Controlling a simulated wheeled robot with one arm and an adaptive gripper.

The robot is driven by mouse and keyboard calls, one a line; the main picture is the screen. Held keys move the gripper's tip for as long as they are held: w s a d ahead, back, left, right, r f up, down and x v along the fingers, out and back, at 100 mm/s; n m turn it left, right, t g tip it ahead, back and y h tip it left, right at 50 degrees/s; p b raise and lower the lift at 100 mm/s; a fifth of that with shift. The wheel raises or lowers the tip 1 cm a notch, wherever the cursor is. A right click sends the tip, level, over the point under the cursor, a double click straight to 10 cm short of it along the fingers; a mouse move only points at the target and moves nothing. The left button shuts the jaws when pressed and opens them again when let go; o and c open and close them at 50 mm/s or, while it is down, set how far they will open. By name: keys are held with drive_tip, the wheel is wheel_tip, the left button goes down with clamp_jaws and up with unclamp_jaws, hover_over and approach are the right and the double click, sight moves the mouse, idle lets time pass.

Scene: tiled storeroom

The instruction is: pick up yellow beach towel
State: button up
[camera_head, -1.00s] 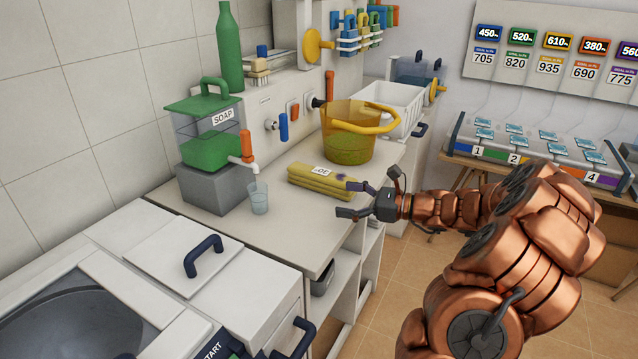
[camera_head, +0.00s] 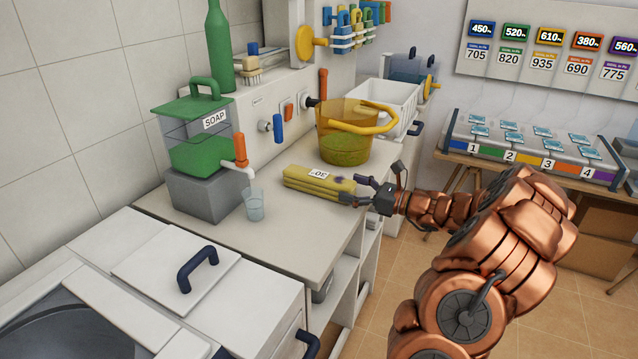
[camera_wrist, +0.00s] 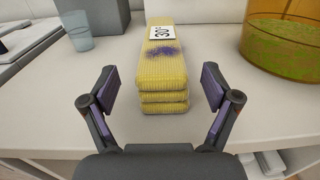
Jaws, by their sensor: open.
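The yellow beach towel (camera_head: 315,184) lies folded on the counter (camera_head: 290,236), with a white "30°" tag and a purple stain on top. In the wrist view, the towel (camera_wrist: 164,72) lies straight ahead, its folded end facing me and centred between my fingers. My gripper (camera_head: 352,189) is at the counter's right edge, close to the towel's right end. In the wrist view my gripper (camera_wrist: 160,90) is open and empty, its fingers spread wider than the towel. The fingertips seem just short of the towel's near end.
A translucent yellow bucket (camera_head: 345,148) stands just behind the towel, to its right in the wrist view. A clear cup (camera_head: 254,204) and a green soap dispenser (camera_head: 200,150) stand to the left. A white basket (camera_head: 388,100) is farther back.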

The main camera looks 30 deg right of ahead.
sight(339, 180)
drive_tip(key=x, duration=0.4)
drive_tip(key=shift+w+d+r, duration=0.1)
drive_tip(key=shift+w+r, duration=0.05)
drive_tip(key=c, duration=1.3)
